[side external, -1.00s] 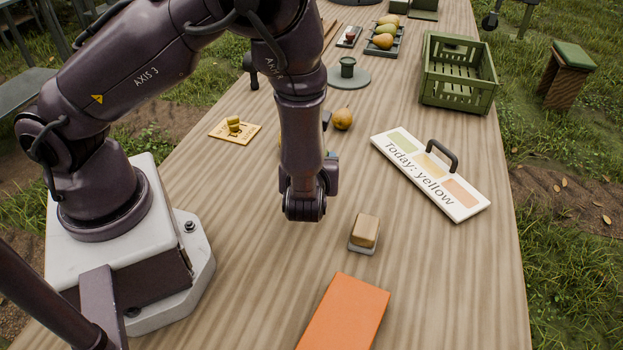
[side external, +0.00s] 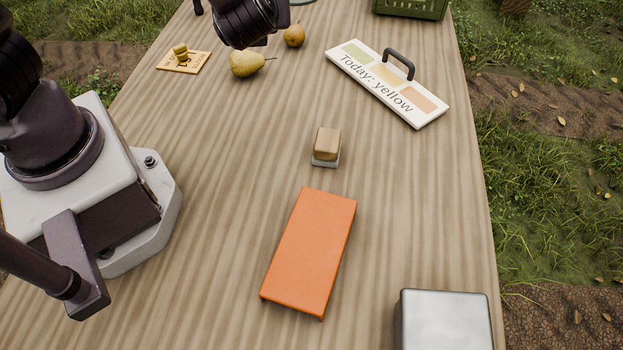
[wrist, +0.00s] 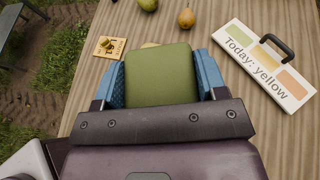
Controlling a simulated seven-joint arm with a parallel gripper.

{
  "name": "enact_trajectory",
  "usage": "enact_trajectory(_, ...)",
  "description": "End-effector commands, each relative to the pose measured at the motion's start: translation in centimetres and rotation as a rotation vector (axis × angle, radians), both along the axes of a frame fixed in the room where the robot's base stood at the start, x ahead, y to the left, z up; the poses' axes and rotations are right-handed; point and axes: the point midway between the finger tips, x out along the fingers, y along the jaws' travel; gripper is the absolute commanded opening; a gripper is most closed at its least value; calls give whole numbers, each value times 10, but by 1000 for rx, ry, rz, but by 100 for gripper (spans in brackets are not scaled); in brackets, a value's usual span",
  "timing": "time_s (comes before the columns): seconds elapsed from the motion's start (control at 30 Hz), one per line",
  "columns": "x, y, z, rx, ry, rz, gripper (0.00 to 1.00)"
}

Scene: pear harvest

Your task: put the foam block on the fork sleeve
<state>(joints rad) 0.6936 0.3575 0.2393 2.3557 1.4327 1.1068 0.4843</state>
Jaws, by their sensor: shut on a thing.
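My gripper (wrist: 162,74) has its blue fingers shut on a green block with rounded edges, which I take for the foam block (wrist: 160,76). The block is held above the table in the wrist view. A long, flat orange piece, which looks like the fork sleeve (side external: 310,250), lies on the table nearer the camera, well apart from my arm's end. It does not show in the wrist view.
A tan block on a grey base (side external: 327,145) sits beyond the orange piece. A "Today: yellow" board (side external: 388,82) with a handle, pears (side external: 247,63), a yellow card (side external: 184,61) and a metal box (side external: 446,322) stand around. Bare wood lies left of the orange piece.

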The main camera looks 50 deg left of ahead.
Motion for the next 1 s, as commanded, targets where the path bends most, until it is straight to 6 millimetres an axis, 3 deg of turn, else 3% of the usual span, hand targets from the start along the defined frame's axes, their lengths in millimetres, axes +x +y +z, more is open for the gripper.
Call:
enact_trajectory(0.07, 0, 0, 14, -5, -6, 1, 43)
enact_trajectory(0.33, -39, 8, -13, 3, 4, 286, 43)
enact_trajectory(0.57, -83, 2, -35, 4, 3, 618, 43)
enact_trajectory(0.77, -134, -24, -55, 5, 2, 1061, 43)
enact_trajectory(1.0, -179, -79, -65, 4, 1, 1645, 43)
